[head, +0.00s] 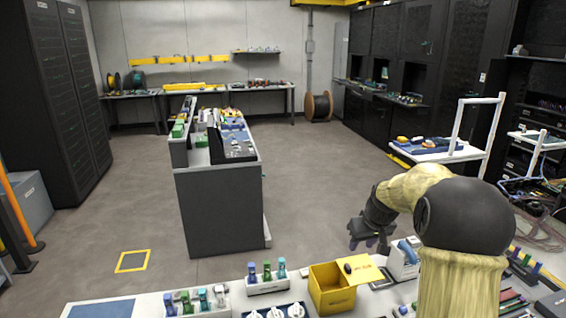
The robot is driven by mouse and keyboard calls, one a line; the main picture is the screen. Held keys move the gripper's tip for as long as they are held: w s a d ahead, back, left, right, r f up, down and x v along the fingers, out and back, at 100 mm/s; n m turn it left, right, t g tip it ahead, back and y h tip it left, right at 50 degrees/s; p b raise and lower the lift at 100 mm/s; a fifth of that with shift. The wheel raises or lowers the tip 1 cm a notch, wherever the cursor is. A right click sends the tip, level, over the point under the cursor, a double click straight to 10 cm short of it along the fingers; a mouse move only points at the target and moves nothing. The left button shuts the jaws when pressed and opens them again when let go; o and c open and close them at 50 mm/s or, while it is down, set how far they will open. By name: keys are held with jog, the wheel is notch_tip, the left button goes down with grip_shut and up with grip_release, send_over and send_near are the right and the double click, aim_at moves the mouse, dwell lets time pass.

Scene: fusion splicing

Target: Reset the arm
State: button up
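My gripper (371,241) is at the end of my arm, right of centre in the head view. It hangs above the right part of the near workbench, pointing down, close to a yellow box (333,299) with its lid raised. The gripper is dark and small here, and its fingers are partly hidden, so I cannot tell whether they are open or shut. I see nothing clearly held in it. My arm is bent, with its large dark joint at the right.
A grey island bench (222,212) stands beyond. A white cart (440,150) is at the right. The floor (320,170) between is clear.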

jog(key=s+a+f, duration=0.1)
jog(key=s+a, duration=0.3)
jog(key=s, duration=0.4)
jog(key=s+a+f+m+g+p, duration=0.1)
jog(key=s+a, duration=0.2)
jog(key=s, duration=0.6)
jog(key=s+a+f+p, duration=0.1)
jog(key=s+a, duration=0.3)
jog(key=s, duration=0.5)
jog(key=shift+a+f+m+g+h, duration=0.2)
jog(key=shift+a+m+g+h, duration=0.1)
jog(key=shift+a, duration=0.05)
